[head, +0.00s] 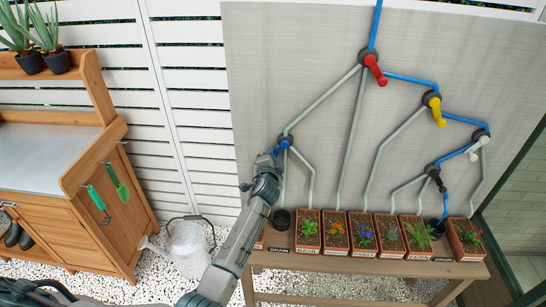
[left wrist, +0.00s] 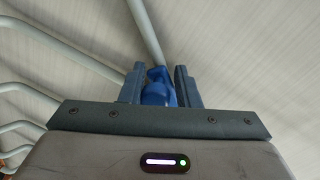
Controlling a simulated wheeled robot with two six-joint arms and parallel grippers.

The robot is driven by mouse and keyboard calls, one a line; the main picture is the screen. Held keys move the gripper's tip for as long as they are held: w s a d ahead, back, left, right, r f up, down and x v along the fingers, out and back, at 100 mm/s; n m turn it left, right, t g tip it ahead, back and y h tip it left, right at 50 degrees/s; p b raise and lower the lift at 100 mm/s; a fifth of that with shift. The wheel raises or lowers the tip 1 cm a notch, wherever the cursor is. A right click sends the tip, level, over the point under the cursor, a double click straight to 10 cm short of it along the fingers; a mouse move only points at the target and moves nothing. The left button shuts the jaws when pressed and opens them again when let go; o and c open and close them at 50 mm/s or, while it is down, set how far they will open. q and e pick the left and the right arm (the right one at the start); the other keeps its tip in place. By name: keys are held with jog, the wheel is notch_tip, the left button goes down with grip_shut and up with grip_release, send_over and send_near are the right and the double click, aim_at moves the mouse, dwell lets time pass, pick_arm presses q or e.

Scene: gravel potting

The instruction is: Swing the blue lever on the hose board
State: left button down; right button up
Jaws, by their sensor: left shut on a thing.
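The hose board (head: 300,60) is a large grey panel with pipes and several coloured levers. The blue lever (head: 283,145) sits at a dark round valve at the board's lower left. My left gripper (head: 277,152) is at this lever, its arm reaching up from below. In the left wrist view the blue lever (left wrist: 158,92) stands between the two fingers of my left gripper (left wrist: 160,85), which is shut on it. The fingers hide part of the lever in the head view. My right gripper does not show.
Red lever (head: 376,70), yellow lever (head: 438,112), white lever (head: 478,146) and black lever (head: 438,178) sit to the right. Planters such as the orange-flowered one (head: 336,232) stand on a wooden bench (head: 350,267) below. A watering can (head: 187,247) stands on gravel beside my arm.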

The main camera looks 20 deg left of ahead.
pick_arm(q)
jog(key=shift+d, duration=0.1)
dwell(0.3)
jog(key=c, duration=1.4)
grip_release()
jog(key=shift+o, duration=0.8)
jog(key=shift+w+d, duration=0.1)
jog(key=shift+d, duration=0.15)
jog(key=shift+a, duration=0.2)
jog(key=shift+s, duration=0.25)
jog(key=b+v, duration=0.1)
jog(key=v, duration=0.9)
jog(key=shift+s, duration=0.2)
jog(key=shift+d, duration=0.15)
